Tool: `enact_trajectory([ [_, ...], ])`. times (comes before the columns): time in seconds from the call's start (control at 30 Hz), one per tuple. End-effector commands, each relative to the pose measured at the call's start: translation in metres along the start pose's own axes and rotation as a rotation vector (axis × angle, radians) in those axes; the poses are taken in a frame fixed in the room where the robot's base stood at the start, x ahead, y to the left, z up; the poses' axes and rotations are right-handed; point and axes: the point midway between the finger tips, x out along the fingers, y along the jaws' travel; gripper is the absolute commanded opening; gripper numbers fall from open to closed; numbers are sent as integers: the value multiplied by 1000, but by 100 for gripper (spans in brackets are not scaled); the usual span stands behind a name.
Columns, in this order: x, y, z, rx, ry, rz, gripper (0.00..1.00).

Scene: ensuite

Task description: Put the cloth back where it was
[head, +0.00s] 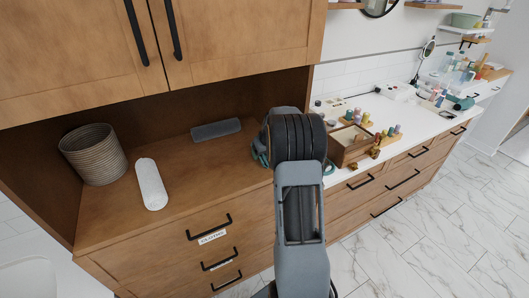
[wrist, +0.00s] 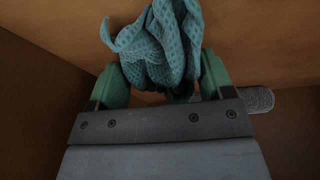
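The teal cloth (wrist: 155,45) is bunched between the two green fingers of my gripper (wrist: 162,78) in the wrist view. The fingers press on it from both sides, and its folds hang out beyond them. In the head view my arm hides most of the gripper; a teal edge of the cloth (head: 262,158) shows left of the arm, at the right end of the wooden niche. I cannot tell whether the cloth touches the wooden surface. A label (head: 212,237) with small lettering is on the top drawer below the niche.
The niche counter (head: 185,185) holds a woven basket (head: 94,154), a white roll (head: 151,184) and a dark grey roll (head: 216,130), with bare wood between them. Cabinet doors (head: 80,50) hang above. Right of my arm, a wooden box (head: 350,144) and several bottles crowd the white counter.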

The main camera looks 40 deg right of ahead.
Motion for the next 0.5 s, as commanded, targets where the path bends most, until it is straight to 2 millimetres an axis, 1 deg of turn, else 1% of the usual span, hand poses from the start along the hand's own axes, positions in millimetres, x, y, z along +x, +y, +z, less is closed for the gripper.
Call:
enact_trajectory([
  [0.03, 0, 0, 0, 0, 0, 0, 79],
  [0.2, 0, 0, 0, 0, 0, 0, 95],
  [0.4, -1, 0, 0, 0, 0, 0, 96],
  [0.5, -4, 0, -2, 0, 0, 0, 96],
])
